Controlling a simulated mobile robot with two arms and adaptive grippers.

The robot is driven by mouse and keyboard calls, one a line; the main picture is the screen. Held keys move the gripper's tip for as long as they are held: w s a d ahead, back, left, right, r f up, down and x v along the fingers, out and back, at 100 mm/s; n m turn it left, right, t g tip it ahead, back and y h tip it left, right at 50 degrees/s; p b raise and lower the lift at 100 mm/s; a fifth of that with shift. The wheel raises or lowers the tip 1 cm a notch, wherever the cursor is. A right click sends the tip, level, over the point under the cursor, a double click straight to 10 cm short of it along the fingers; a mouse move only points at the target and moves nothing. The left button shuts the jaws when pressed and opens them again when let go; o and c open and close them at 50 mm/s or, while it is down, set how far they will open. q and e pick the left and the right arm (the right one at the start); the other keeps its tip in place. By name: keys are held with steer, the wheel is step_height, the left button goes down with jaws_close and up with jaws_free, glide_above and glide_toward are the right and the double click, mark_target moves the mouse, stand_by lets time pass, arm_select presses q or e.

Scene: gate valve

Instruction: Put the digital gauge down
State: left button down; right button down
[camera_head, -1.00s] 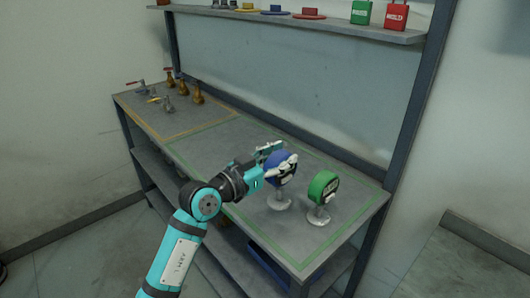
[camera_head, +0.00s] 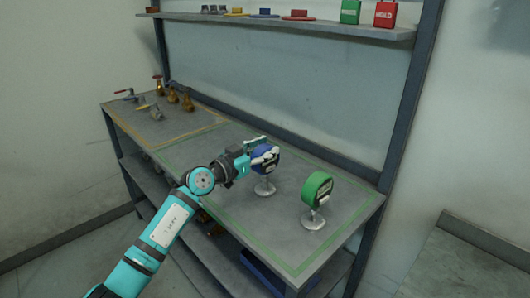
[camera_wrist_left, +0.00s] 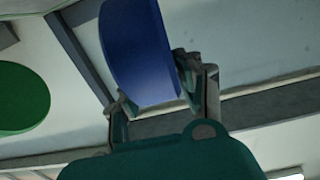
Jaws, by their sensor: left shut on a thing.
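The blue digital gauge (camera_head: 266,163) is on the right part of the workbench, inside the green outline, with its pale round foot (camera_head: 264,189) below it. My left gripper (camera_head: 262,157) is shut on the gauge's blue head from the left. In the left wrist view the blue head (camera_wrist_left: 137,50) fills the space between the fingers. I cannot tell whether the foot touches the bench top. A green gauge (camera_head: 318,188) stands to the right on its own foot, apart from my gripper; it also shows at the left of the wrist view (camera_wrist_left: 20,98). My right gripper is not in view.
The workbench (camera_head: 225,190) has brass and grey valves (camera_head: 172,96) in the orange outline at its far left. A shelf above (camera_head: 340,32) holds coloured handwheels and green and red boxes. Bare bench top lies between the valves and the blue gauge.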

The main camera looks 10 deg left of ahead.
arm_select(q)
steer(key=shift+s+r, duration=0.1)
steer(key=c, duration=0.9)
jaws_free()
steer(key=p+v, duration=0.1)
steer(key=v, duration=1.1)
steer(key=shift+d, duration=0.1)
